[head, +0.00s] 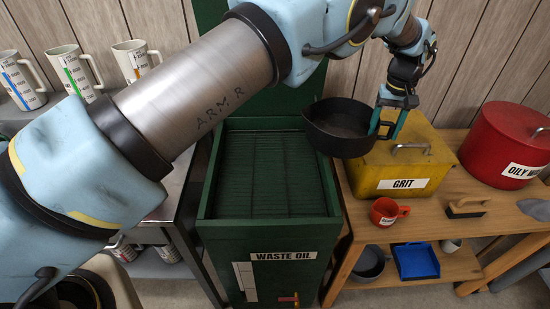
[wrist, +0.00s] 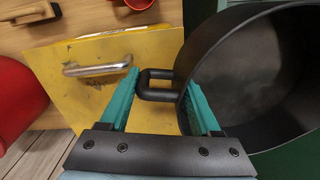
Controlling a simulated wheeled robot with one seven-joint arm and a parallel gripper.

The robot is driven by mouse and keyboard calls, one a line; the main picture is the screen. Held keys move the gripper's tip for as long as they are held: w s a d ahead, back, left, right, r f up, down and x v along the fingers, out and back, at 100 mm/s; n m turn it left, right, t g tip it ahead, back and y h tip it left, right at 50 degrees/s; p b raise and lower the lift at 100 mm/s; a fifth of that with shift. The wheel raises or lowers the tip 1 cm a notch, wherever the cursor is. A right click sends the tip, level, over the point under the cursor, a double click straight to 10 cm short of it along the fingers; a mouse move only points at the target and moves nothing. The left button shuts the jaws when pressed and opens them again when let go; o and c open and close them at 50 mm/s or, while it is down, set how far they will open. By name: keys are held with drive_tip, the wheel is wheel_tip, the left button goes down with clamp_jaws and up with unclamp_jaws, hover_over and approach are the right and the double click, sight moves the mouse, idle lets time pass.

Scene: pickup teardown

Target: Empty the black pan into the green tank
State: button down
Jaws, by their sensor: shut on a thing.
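The black pan (head: 340,124) is round and deep, held up in the air at the right edge of the green tank. Its inside looks dark, and I cannot tell how much is in it. My gripper (head: 384,124) is shut on the pan's loop handle; in the wrist view the teal fingers (wrist: 165,95) stand either side of the handle (wrist: 155,85), with the pan (wrist: 245,80) to the right. The pan looks about level or slightly tilted. The green tank (head: 208,195), labelled WASTE OIL, has a dark grated top and stands left of the pan.
A yellow GRIT box (head: 440,155) with a metal handle is on the wooden bench (head: 440,220), right beside the pan. A red mug (head: 383,212), a brush (head: 467,207) and a red OILY bin (head: 500,140) are on the bench. Measuring jugs (head: 75,70) stand at left.

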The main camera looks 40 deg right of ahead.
sight(374, 134)
drive_tip(key=shift+s+d, duration=0.2)
drive_tip(key=shift+s, duration=0.35)
drive_tip(key=shift+w, duration=0.1)
drive_tip(key=shift+w+a+f+g+h, duration=0.6)
drive_tip(key=shift+w+f+g+h, duration=0.1)
drive_tip(key=shift+f+g, duration=0.15)
drive_tip(key=shift+w+a+g+h+b, duration=0.4)
drive_tip(key=shift+w+a+g+b, duration=0.15)
drive_tip(key=shift+b, duration=0.4)
drive_tip(key=shift+w+r, duration=0.1)
drive_tip(key=shift+r, duration=0.2)
drive_tip(key=shift+w+a, duration=0.1)
drive_tip(key=shift+w, duration=0.05)
drive_tip(key=shift+g+h+b, duration=0.3)
drive_tip(key=shift+b, duration=0.1)
drive_tip(key=shift+w+a+f+b, duration=0.2)
drive_tip(key=shift+b, duration=0.25)
